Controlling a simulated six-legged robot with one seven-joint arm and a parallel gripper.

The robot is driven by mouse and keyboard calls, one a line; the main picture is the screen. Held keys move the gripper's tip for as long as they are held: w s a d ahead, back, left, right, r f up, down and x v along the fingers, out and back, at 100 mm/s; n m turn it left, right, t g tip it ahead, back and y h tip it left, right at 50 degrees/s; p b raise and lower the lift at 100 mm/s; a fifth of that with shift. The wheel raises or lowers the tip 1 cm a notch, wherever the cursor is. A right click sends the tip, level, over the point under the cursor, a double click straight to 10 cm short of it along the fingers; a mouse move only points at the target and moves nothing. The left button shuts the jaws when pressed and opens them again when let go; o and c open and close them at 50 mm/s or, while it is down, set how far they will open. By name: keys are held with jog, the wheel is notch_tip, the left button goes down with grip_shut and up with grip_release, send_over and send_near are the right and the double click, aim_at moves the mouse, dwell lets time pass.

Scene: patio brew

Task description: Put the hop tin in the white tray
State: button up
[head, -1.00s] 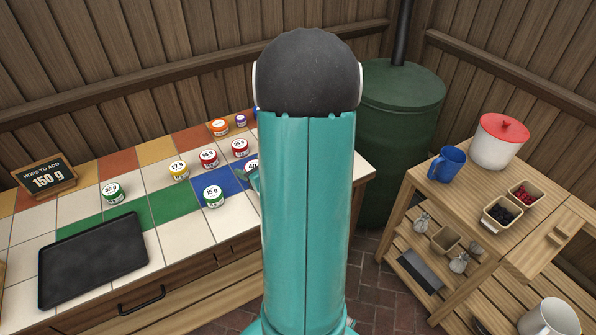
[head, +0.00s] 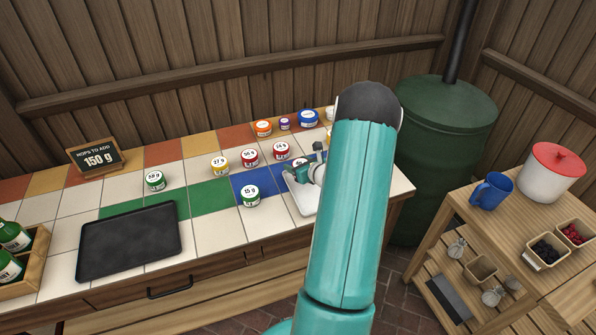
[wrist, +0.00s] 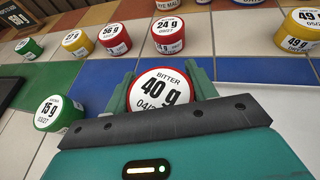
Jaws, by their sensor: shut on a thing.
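My gripper (wrist: 163,88) is shut on a round tin with a white lid marked "BITTER 40 g" (wrist: 160,92) and a red rim. The tin sits between both fingers at the blue tiles; I cannot tell whether it is lifted off them. In the head view my gripper (head: 312,170) is small, beside my arm, with the tin mostly hidden behind it. The white tray (head: 303,203) lies on the counter just below and in front of the gripper, its right part hidden by my arm.
A green-rimmed 15 g tin (head: 250,195) stands left of the white tray. Red 56 g (head: 250,157) and 24 g (head: 281,150) tins stand behind. A black tray (head: 130,243) lies at left. A sign (head: 96,158) reads "HOPS TO ADD 150 g".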

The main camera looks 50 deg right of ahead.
jog(key=shift+f, duration=1.5)
jog(key=shift+f, duration=0.1)
jog(key=o, duration=0.7)
jog(key=shift+s+r, duration=0.2)
jog(key=shift+s, duration=0.15)
jog(key=v, duration=1.1)
jog(key=shift+s+r, duration=0.1)
jog(key=shift+s, duration=0.05)
